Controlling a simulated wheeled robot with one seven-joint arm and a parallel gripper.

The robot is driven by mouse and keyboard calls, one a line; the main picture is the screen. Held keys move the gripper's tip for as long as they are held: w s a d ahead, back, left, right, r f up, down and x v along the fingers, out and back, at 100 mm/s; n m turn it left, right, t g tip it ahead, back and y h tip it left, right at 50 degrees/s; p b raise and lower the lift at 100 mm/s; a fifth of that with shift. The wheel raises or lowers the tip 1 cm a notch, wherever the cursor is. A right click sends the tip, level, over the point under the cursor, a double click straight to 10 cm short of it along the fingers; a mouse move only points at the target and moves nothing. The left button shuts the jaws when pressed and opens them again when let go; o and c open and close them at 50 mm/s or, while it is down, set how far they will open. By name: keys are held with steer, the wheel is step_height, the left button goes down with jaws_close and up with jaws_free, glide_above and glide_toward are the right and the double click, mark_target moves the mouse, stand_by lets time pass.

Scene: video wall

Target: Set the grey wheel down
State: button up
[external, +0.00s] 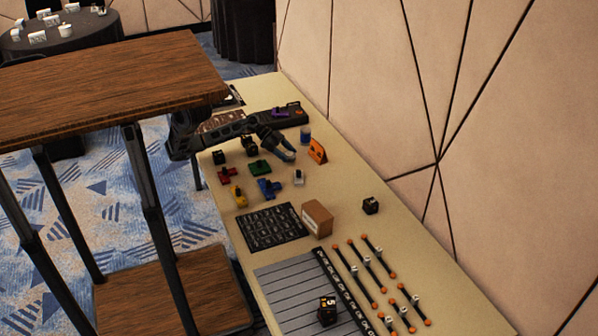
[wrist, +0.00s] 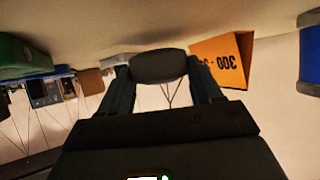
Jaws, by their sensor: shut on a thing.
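The grey wheel (wrist: 160,66) is a dark, rounded piece between the fingertips of my gripper (wrist: 158,78) in the wrist view. My gripper is shut on it. In the external view my gripper (external: 287,154) reaches low over the far half of the long beige table (external: 345,175). The wheel is too small to make out there. I cannot tell whether the wheel touches the table.
An orange folded sign (external: 317,151), marked 300 in the wrist view (wrist: 222,62), stands just right of my gripper. A green block (external: 260,167) and a blue piece (external: 268,188) lie nearby. A cardboard box (external: 317,218) stands nearer the camera. The table's right side has bare room.

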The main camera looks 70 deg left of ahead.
steer(key=shift+f, duration=0.2)
steer(key=shift+f, duration=0.35)
steer(key=shift+f, duration=0.1)
steer(key=o, duration=1.1)
steer(key=shift+f, duration=0.15)
steer(key=shift+o, duration=0.2)
steer(key=v, duration=0.3)
steer(key=r+v, duration=0.1)
steer(key=v, duration=0.1)
steer(key=shift+a+r, duration=0.1)
steer(key=shift+r, duration=0.1)
step_height(320, 180, up, 7)
steer(key=p, duration=0.2)
steer(key=shift+r, duration=0.1)
